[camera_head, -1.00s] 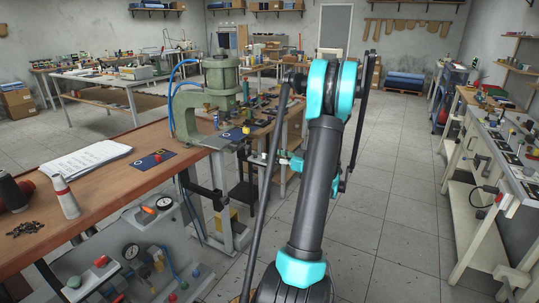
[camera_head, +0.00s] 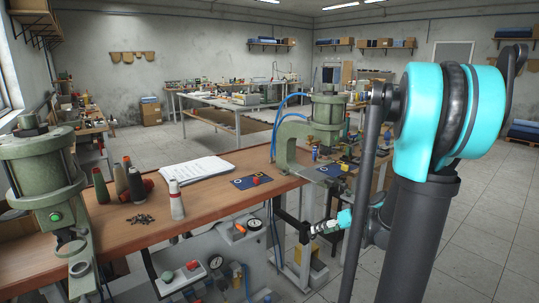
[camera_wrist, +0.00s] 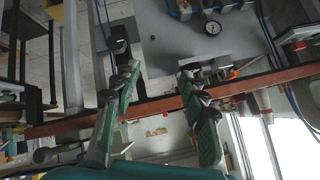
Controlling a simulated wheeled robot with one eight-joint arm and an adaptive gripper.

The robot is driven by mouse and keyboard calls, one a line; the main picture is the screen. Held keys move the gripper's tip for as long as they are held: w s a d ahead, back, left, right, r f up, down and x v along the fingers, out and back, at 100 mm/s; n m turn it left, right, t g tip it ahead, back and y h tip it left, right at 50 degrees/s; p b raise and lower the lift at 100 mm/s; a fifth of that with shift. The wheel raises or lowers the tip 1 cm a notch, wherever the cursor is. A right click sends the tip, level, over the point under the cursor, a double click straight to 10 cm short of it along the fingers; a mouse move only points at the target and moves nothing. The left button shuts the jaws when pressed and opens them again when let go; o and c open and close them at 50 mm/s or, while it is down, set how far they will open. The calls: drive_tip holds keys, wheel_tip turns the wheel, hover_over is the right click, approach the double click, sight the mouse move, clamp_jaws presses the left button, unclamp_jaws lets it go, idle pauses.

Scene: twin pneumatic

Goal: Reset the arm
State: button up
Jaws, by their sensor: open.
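My gripper (camera_wrist: 160,74) shows in the wrist view with its two green and dark fingers spread apart. Nothing is between the fingertips. The brown edge of the workbench (camera_wrist: 70,124) passes behind the fingers, and a grey panel with a gauge is beyond the tips. In the head view, my teal and black arm fills the right side.
The wooden bench (camera_head: 140,228) carries a green press (camera_head: 325,120) at right, another press (camera_head: 40,165) at left, a white paper stack (camera_head: 198,169), a blue card (camera_head: 243,183) and several bottles and spools. Gauges and knobs sit below its front edge. Open floor (camera_head: 490,240) lies right.

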drive_tip(key=s+f+m+g+h, duration=0.1)
drive_tip(key=s+f+h, duration=0.2)
drive_tip(key=s, duration=0.6)
drive_tip(key=s+f+m+g+h, duration=0.1)
drive_tip(key=s+f+m+h, duration=0.1)
drive_tip(key=s, duration=0.7)
drive_tip(key=shift+s+f+m+h, duration=0.3)
drive_tip(key=shift+f+h, duration=0.2)
drive_tip(key=shift+h, duration=0.5)
